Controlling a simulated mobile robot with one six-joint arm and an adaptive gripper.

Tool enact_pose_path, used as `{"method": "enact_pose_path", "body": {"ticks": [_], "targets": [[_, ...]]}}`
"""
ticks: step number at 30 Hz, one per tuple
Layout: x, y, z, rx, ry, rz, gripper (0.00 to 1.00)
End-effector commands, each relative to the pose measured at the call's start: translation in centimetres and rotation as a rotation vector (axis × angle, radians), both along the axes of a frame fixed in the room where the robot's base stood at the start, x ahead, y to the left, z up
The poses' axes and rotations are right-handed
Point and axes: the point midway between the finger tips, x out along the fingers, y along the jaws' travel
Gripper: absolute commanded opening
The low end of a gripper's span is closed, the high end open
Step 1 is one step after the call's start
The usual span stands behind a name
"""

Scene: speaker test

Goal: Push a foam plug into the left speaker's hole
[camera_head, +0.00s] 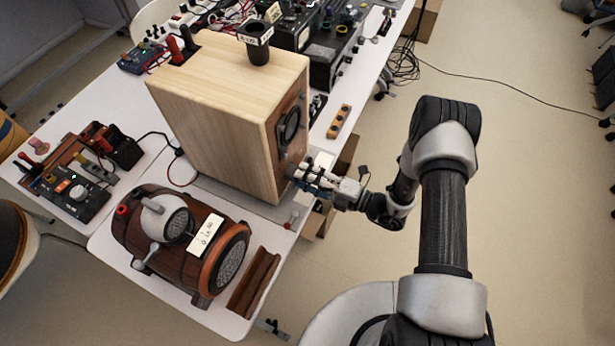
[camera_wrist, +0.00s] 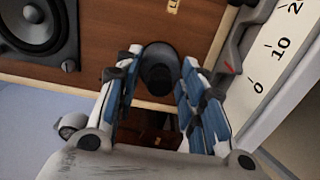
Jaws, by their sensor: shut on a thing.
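A tall pale wooden box speaker (camera_head: 215,115) stands on the white table, its brown front facing right. My gripper (camera_head: 298,173) is at the lower part of that front. In the wrist view my gripper (camera_wrist: 162,62) has its blue-padded fingers on either side of a dark, rounded foam plug (camera_wrist: 158,72), shut on it. The plug is in front of the brown front panel (camera_wrist: 110,78), below and right of the speaker cone (camera_wrist: 30,22). I see no hole rim; I cannot tell whether the plug is inside a hole. A barrel-shaped speaker (camera_head: 165,238) lies nearer on the table.
A black cup with a label (camera_head: 257,50) stands on top of the box. A brown wooden holder (camera_head: 254,283) lies by the barrel. A scale with numbers (camera_wrist: 280,55) is close to the gripper's right.

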Motion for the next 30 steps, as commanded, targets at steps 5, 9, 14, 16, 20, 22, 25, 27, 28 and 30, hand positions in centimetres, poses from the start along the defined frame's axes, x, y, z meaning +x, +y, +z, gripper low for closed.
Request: {"method": "enact_pose_path", "body": {"ticks": [5,9,14,16,20,22,25,27,28,30], "targets": [[0.0,0.0,0.0,0.000,0.000,0.000,0.08],[0.1,0.2,0.0,0.000,-0.001,0.001,0.08],[0.2,0.6,0.0,0.000,-0.001,0.001,0.08],[0.3,0.8,0.0,0.000,-0.001,0.001,0.08],[0.4,1.1,0.0,0.000,0.000,0.001,0.08],[0.5,1.3,0.0,0.000,-0.001,0.001,0.08],[0.6,1.5,0.0,0.000,-0.001,0.001,0.08],[0.6,1.7,0.0,0.001,-0.001,0.001,0.08],[0.6,1.7,0.0,0.001,-0.001,0.001,0.08],[0.7,1.9,0.0,0.001,-0.001,0.001,0.08]]}}
